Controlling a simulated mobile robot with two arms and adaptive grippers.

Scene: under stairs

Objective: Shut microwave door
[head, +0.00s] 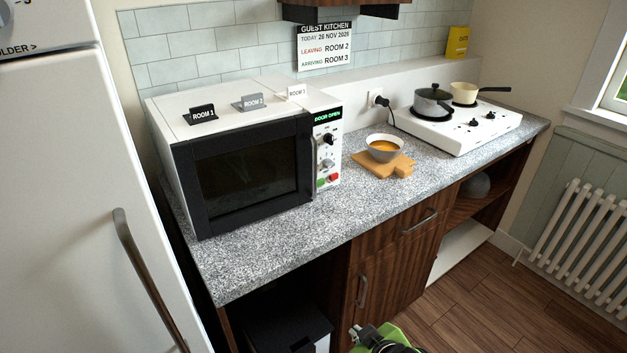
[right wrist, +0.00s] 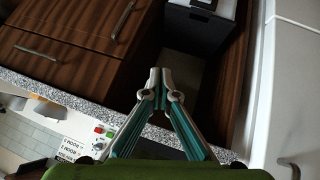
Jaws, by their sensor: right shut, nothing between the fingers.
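The white microwave (head: 232,90) stands on the left part of the counter. Its black-framed door (head: 252,168) lies nearly flush with the front, and any gap is too small to make out. The green display (head: 327,117) reads "DOOR OPEN". My right gripper (head: 360,334) shows at the bottom edge of the head view, below and in front of the counter, apart from the microwave. In the right wrist view its fingers (right wrist: 158,78) are shut together and empty. The microwave's control panel (right wrist: 103,143) shows there at lower left. My left gripper is out of view.
A white fridge (head: 60,190) stands close on the left. Room signs (head: 250,102) sit on the microwave. A bowl of soup (head: 384,148) on a wooden board (head: 397,167) is to its right, then a hob (head: 455,125) with pans. The counter front (head: 300,225) is clear.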

